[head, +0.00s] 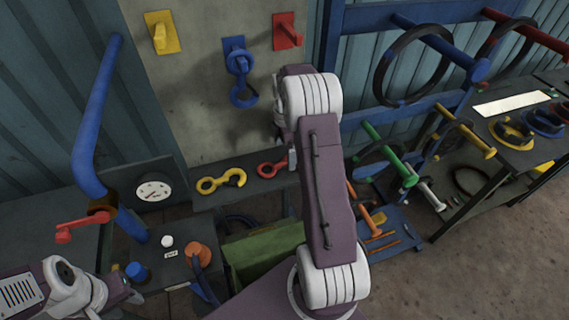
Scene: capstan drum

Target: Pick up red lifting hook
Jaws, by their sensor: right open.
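The red lifting hook (271,168) lies on a dark shelf below the grey panel, its ring toward the left. My right arm stands in front of the panel, and its forearm hides most of the right gripper (291,158). The visible part of that gripper is just right of the red hook, open, with no hold on it visible. Whether they touch cannot be told. My left gripper (122,291) is low at the left, far from the hook; its fingers are unclear.
A yellow hook (221,181) lies left of the red one on the shelf (205,201). A blue hook (243,93) hangs from a blue peg. The yellow peg (160,33) and red peg (287,32) are bare. A blue post (92,120) rises at left.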

